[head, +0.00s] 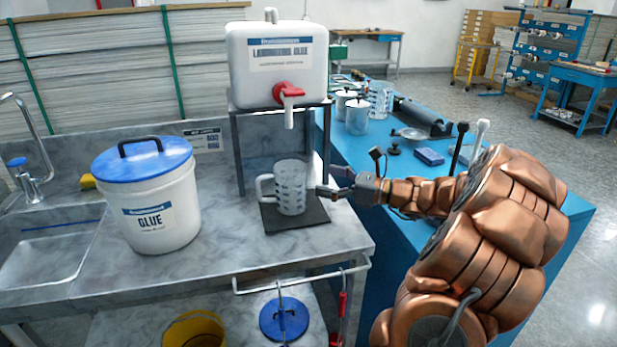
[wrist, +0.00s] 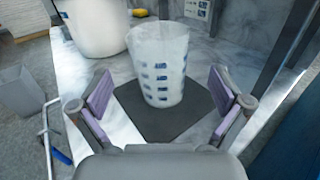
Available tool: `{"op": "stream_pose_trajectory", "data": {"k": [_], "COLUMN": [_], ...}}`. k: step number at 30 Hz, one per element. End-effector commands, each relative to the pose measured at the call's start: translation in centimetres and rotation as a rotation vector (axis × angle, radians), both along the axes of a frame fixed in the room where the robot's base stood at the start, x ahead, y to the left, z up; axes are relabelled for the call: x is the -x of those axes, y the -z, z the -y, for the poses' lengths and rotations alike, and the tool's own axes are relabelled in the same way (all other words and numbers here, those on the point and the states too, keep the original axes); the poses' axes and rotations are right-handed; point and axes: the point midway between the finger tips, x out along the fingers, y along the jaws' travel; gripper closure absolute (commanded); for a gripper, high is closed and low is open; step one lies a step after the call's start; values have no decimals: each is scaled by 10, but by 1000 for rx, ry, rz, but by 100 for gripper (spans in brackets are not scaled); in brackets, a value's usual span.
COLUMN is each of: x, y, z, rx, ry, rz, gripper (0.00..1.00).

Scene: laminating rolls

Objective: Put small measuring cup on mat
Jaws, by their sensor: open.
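A clear measuring cup (head: 291,187) with dark blue markings and a side handle stands upright on the dark square mat (head: 311,215), under the red tap of the glue tank. In the wrist view the cup (wrist: 158,66) stands on the mat (wrist: 160,122), just ahead of my gripper. My gripper (head: 330,185) is at the cup's right side in the head view. In the wrist view my gripper (wrist: 162,100) has its purple-padded fingers spread apart, one to each side of the cup, with gaps showing. The cup's handle is hidden in the wrist view.
A white glue bucket (head: 150,200) with a blue lid stands left of the mat. The glue tank (head: 277,65) sits on a metal stand (head: 237,140) around the mat's back. Jars (head: 357,117) and tools stand on the blue table (head: 345,150) at the right.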

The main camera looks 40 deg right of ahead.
Motion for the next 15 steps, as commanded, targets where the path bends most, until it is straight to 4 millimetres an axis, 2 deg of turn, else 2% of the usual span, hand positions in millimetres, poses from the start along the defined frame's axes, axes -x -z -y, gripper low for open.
{"op": "stream_pose_trajectory", "data": {"k": [6,15], "x": [15,17], "y": [0,0], "z": [9,10], "rx": [0,-1], "ry": [2,0], "rz": [1,1], "gripper": [0,0]}}
